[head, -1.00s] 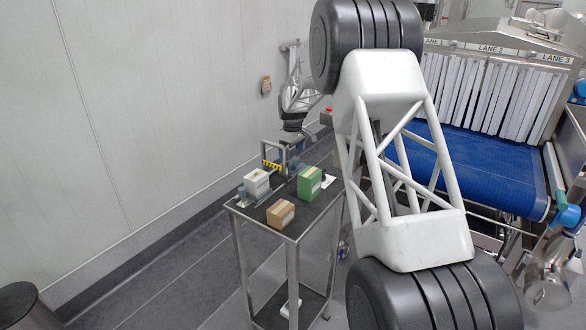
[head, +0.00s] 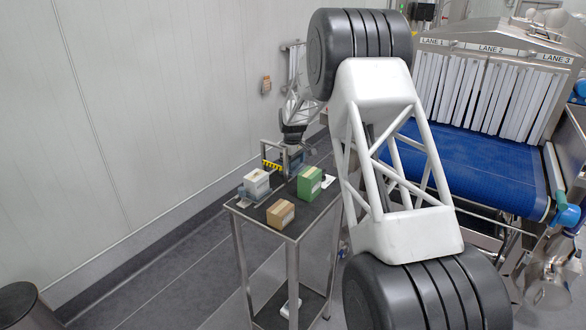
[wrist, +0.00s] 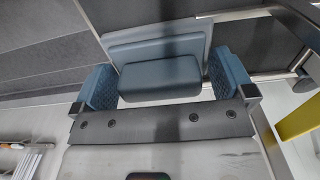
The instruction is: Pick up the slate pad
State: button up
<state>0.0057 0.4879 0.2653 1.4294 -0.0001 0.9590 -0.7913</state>
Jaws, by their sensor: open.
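The slate pad (wrist: 160,79) is a blue-grey block with rounded corners, seen in the wrist view. It lies between the two blue textured fingers of my open gripper (wrist: 163,84). A narrow gap shows at the right finger; whether the left finger touches the pad I cannot tell. A larger flat blue-grey surface (wrist: 158,46) shows just beyond the pad. In the head view my gripper (head: 295,158) is at the back of the small table, and its fingertips and the pad there are too small or hidden to make out.
The small dark table (head: 262,214) carries a white box (head: 256,183), a green box (head: 310,183) and a brown box (head: 281,214). A yellow-and-black striped bar (head: 271,165) stands at its back edge. The blue conveyor (head: 480,168) is on the right.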

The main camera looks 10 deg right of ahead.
jog(key=shift+c, duration=0.3)
jog(key=c, duration=0.6)
jog(key=shift+r, duration=0.1)
jog(key=shift+r, duration=4.9)
